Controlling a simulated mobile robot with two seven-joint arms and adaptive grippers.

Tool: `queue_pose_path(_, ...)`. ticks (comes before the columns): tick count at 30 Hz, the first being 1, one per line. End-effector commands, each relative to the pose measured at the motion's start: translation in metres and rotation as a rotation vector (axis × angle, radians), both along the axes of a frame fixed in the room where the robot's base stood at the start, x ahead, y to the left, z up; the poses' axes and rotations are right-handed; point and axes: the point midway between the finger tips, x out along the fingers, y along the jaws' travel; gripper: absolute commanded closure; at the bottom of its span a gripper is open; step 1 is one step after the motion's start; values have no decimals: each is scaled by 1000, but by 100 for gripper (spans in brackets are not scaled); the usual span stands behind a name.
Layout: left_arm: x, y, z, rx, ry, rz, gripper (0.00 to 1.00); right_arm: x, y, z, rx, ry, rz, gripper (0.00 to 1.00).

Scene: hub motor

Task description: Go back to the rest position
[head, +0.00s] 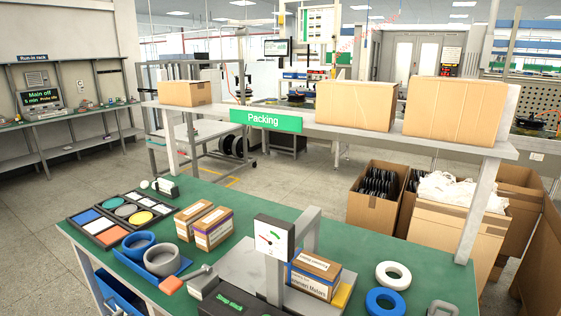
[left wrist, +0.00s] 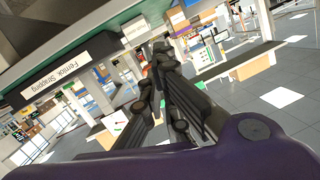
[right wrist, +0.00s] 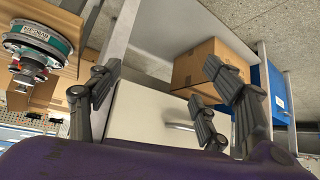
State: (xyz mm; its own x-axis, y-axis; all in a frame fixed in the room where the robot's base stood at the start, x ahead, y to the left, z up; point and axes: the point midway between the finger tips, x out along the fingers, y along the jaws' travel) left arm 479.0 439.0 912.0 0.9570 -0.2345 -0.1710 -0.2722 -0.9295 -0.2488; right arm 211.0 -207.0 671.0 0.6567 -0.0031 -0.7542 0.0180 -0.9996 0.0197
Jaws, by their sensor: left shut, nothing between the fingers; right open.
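My left gripper (left wrist: 160,62) shows in the left wrist view. Its dark fingers are together with nothing between them, in front of a far view of the hall. My right gripper (right wrist: 160,80) shows in the right wrist view. Its dark fingers stand wide apart and hold nothing. Behind them are a white drawer front (right wrist: 150,120) with a metal handle and a cardboard box (right wrist: 212,65). Neither gripper shows in the head view, so their places relative to the green packing bench (head: 205,280) cannot be told from there.
The bench holds a dial device (head: 272,238), small cartons (head: 213,230), a labelled box (head: 314,272), a blue ring (head: 385,301) and a white ring (head: 393,275). A shelf (head: 340,132) with cardboard boxes spans behind it. Open cartons (head: 372,212) stand right. Open floor lies at left.

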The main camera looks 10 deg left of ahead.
Motion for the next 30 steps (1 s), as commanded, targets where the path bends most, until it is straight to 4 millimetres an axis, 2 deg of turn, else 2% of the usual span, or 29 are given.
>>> queue_pose_path(1, -18, -6, -30, 28, 55, 48, 100, 1, 1, 1, 2, 1, 1, 29)
queue_pose_path(5, -63, -26, -93, 101, 194, 137, 100, 3, 4, 6, 8, 3, 3, 29)
queue_pose_path(7, -93, -47, -126, 119, 281, 174, 100, 5, 6, 10, 12, -2, 5, 29)
queue_pose_path(9, -127, -74, -155, 123, 373, 203, 100, 7, 8, 15, 16, -7, 8, 29)
queue_pose_path(11, -155, -102, -176, 112, 451, 222, 100, 9, 10, 19, 19, -11, 11, 29)
queue_pose_path(12, -173, -122, -187, 97, 499, 231, 100, 10, 11, 21, 21, -13, 13, 29)
queue_pose_path(15, -210, -173, -202, 35, 595, 254, 100, 12, 13, 25, 22, -17, 18, 29)
queue_pose_path(18, -230, -213, -205, -50, 643, 281, 100, 14, 12, 29, 20, -21, 20, 29)
queue_pose_path(21, -241, -237, -203, -113, 659, 304, 100, 14, 10, 33, 17, -25, 23, 29)
queue_pose_path(24, -249, -244, -204, -139, 671, 320, 100, 13, 9, 34, 15, -25, 21, 29)
queue_pose_path(30, -253, -243, -206, -139, 677, 323, 100, 9, 9, 33, 16, -19, 18, 29)
